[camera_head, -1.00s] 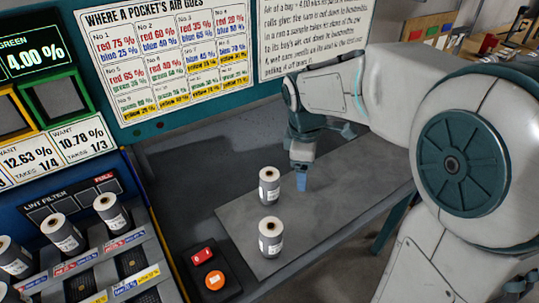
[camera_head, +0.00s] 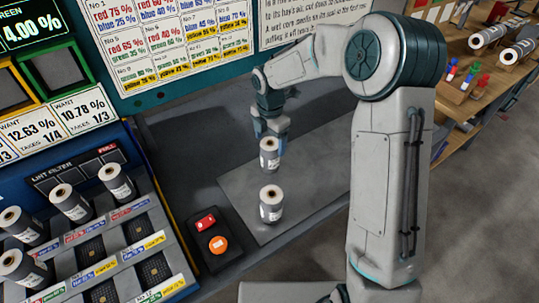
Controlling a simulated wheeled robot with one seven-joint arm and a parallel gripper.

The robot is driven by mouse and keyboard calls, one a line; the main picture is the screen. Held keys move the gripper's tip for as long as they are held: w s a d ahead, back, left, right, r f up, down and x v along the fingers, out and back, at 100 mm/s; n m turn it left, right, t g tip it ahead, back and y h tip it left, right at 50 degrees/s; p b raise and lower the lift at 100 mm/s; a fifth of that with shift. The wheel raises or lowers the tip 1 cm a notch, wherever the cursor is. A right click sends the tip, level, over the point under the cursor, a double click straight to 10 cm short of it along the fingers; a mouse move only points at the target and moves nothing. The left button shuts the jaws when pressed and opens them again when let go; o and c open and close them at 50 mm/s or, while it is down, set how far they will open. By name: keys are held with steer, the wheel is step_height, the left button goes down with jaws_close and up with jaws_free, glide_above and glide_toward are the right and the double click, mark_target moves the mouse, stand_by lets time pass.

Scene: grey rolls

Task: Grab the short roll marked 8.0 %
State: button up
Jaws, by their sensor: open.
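Two short grey rolls with white labels stand upright on the grey mat (camera_head: 315,170) on the bench. The far roll (camera_head: 270,156) is just below my gripper, and the near roll (camera_head: 271,206) stands closer to the camera. Their label print is too small to read, so I cannot tell which is marked 8.0 %. My gripper (camera_head: 271,136) is open and points down at the far roll's top. I cannot tell whether the fingers are around the roll or behind it.
A slanted rack (camera_head: 95,250) at the left holds several similar rolls and has empty slots. A control box with red and orange buttons (camera_head: 217,245) sits left of the near roll. A panel with charts rises behind the bench. The mat right of the rolls is clear.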

mark_target(270, 159)
steer(key=shift+w+f+p, duration=0.1)
steer(key=shift+f+p, duration=0.45)
steer(key=shift+f, duration=2.6)
steer(key=shift+c, duration=0.3)
steer(key=c, duration=1.1)
steer(key=shift+r, duration=0.1)
